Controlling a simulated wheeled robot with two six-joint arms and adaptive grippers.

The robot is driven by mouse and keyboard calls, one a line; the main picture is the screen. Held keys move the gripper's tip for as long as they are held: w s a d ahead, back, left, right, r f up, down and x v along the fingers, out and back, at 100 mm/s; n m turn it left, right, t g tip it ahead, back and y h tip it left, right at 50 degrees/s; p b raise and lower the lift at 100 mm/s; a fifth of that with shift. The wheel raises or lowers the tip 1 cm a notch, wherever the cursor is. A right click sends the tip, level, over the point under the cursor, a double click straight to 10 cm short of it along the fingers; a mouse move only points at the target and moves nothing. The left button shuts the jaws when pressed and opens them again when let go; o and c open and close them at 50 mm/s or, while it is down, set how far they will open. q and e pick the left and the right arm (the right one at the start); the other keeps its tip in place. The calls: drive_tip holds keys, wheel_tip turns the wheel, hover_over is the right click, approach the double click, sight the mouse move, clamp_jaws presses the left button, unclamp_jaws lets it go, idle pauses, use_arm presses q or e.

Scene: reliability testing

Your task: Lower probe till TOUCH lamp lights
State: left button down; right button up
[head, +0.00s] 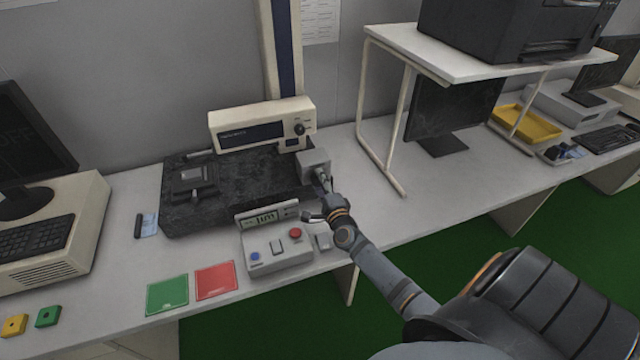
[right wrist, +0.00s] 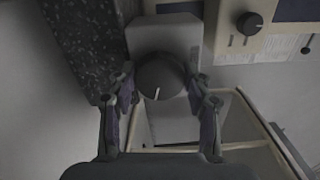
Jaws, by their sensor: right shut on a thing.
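My right gripper (head: 324,188) reaches the grey drive box (head: 312,160) at the right end of the dark granite base. In the right wrist view its fingers (right wrist: 162,92) are closed around a dark round knob (right wrist: 160,76) with a white pointer line. The beige measuring head (head: 262,124) sits low on the tall column (head: 282,50). A dark block (head: 193,179) lies on the granite base (head: 240,188). I cannot make out a probe tip or a lit TOUCH lamp. My left gripper is not in view.
A grey control box (head: 276,248) with a small display, a blue button and a red button stands in front of the base. Green (head: 167,295) and red (head: 215,280) mats lie on the bench. A white stand (head: 440,52) carries a black printer at right.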

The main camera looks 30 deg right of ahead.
drive_tip(key=shift+m, duration=0.4)
drive_tip(key=o, duration=1.2)
drive_tip(key=shift+c, duration=0.2)
drive_tip(key=v, duration=1.2)
